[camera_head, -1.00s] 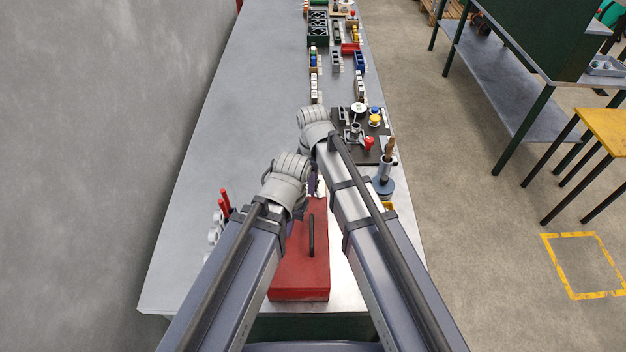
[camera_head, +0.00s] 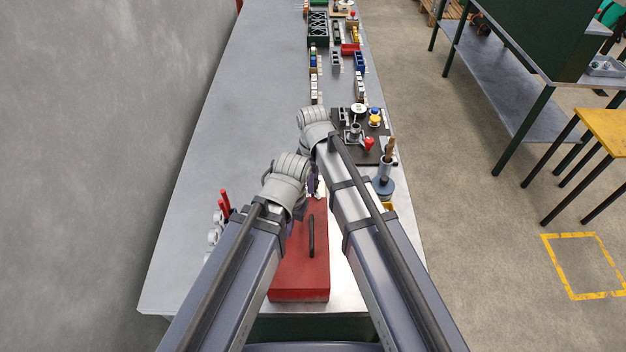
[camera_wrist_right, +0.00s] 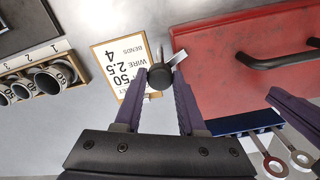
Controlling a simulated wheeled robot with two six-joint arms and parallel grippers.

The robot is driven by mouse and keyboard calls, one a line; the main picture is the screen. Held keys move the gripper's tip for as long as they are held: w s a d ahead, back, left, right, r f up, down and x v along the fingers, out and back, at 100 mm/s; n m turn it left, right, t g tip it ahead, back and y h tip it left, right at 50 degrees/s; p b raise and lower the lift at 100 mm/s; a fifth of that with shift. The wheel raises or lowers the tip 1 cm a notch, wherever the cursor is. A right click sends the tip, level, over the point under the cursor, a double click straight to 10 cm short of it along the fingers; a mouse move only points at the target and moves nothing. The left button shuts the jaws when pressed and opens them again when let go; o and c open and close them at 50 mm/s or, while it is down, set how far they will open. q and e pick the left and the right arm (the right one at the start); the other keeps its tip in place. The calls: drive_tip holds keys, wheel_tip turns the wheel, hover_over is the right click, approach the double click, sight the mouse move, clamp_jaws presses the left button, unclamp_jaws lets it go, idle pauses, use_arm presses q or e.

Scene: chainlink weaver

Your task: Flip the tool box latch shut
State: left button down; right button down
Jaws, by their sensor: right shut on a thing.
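The red tool box (camera_head: 300,270) with a dark handle (camera_head: 311,236) sits on the bench at the near end, partly hidden by my arms. In the right wrist view, the box (camera_wrist_right: 215,60) is at upper right. My right gripper (camera_wrist_right: 160,80) is shut on a black knob (camera_wrist_right: 160,77), just beside the box's edge. A short metal strip (camera_wrist_right: 179,57) runs from the knob toward that edge; I cannot tell whether this is the latch. My left gripper (camera_head: 291,226) is by the box's left side, mostly hidden. One purple finger of it (camera_wrist_right: 290,108) shows in the wrist view.
A printed card (camera_wrist_right: 118,62) lies beside the held knob. A numbered rack of tubes (camera_wrist_right: 40,80) is at left. Ring-ended tools (camera_wrist_right: 275,165) are at lower right. A black panel with knobs (camera_head: 372,118) stands farther along the bench.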

drive_tip(key=shift+m, duration=2.5)
drive_tip(key=c, duration=0.5)
unclamp_jaws()
use_arm(q)
drive_tip(key=shift+r, duration=0.1)
use_arm(e)
drive_tip(key=shift+r, duration=0.1)
wheel_tip(320, 180, up, 8)
drive_tip(key=p, duration=0.8)
use_arm(q)
wheel_tip(320, 180, up, 8)
drive_tip(key=shift+f, duration=0.2)
use_arm(e)
drive_tip(key=shift+f, duration=0.2)
